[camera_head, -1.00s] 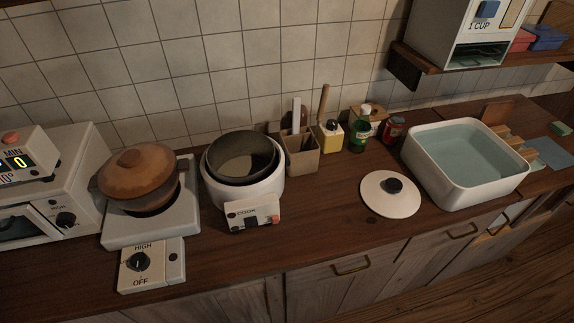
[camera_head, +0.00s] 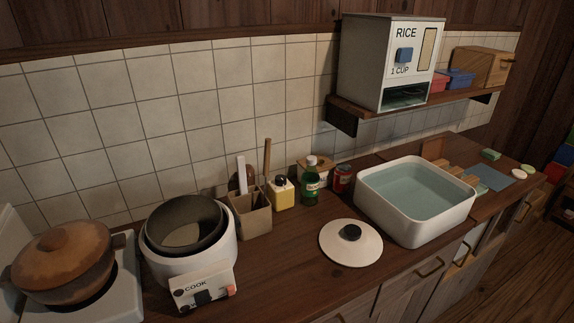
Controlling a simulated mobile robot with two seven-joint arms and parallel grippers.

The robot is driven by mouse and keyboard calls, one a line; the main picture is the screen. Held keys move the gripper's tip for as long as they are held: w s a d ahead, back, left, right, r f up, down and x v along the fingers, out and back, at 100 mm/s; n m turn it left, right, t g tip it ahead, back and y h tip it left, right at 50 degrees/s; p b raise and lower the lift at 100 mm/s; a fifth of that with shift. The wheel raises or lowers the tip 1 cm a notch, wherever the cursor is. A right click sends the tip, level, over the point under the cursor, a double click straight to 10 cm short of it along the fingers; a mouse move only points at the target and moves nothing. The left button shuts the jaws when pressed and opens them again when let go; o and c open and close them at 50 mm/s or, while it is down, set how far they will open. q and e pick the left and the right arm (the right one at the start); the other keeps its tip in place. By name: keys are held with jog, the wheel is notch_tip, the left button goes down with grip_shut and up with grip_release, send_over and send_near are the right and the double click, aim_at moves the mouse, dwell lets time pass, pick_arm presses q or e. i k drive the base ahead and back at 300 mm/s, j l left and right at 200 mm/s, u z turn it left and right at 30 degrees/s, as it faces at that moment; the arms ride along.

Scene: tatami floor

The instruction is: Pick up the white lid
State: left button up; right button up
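The white lid (camera_head: 336,250) lies flat on the wooden counter (camera_head: 272,275), a round disc with a black knob (camera_head: 350,232) on top. It sits between the rice cooker (camera_head: 190,245) on the left and the white water-filled basin (camera_head: 371,204) on the right, apart from both. The lid is fully visible. Neither of my grippers shows in the head view.
Behind the lid stand a utensil holder (camera_head: 250,218), a yellow bottle (camera_head: 283,196), a green bottle (camera_head: 311,186) and a red jar (camera_head: 343,178). A brown pot (camera_head: 62,262) is on the stove at left. A rice dispenser (camera_head: 378,70) stands on the wall shelf (camera_head: 350,112).

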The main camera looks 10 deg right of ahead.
aim_at(348, 242)
jog(key=z, duration=1)
